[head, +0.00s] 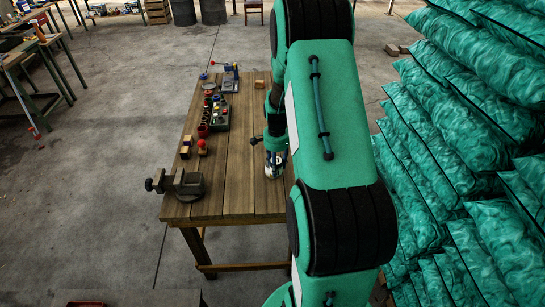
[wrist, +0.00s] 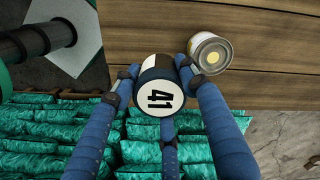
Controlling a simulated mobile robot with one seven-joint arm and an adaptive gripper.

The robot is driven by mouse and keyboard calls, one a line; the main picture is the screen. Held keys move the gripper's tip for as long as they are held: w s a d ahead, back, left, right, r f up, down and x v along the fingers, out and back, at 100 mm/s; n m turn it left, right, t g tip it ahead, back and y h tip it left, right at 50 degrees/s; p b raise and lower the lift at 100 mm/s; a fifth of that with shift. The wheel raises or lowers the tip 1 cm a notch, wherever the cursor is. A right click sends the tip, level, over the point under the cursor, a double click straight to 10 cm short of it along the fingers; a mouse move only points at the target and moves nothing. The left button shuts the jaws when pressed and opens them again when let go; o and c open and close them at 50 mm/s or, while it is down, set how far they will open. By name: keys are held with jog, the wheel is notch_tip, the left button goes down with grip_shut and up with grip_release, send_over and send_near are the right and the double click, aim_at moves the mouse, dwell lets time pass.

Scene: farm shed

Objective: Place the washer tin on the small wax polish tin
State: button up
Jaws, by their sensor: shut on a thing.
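In the head view my gripper (head: 275,163) is over the right part of the table, partly behind my arm, and the tins cannot be made out clearly.
The wooden table (head: 235,180) carries a vise (head: 182,184) at its near left corner. Stacked green sacks (head: 440,150) rise close to the right. The table's middle is clear.

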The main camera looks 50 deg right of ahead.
jog(key=w+d, duration=0.4)
jog(key=w, duration=0.1)
jog(key=w+d+f, duration=0.1)
jog(key=w+d, duration=0.1)
jog(key=shift+w+d+p, duration=0.15)
jog(key=shift+w+p, duration=0.15)
jog(key=shift+p, duration=0.1)
jog(key=shift+f, duration=1.65)
jog(key=shift+f, duration=0.15)
jog(key=o, duration=1.2)
notch_tip(320, 180, up, 12)
jog(key=shift+r, duration=0.15)
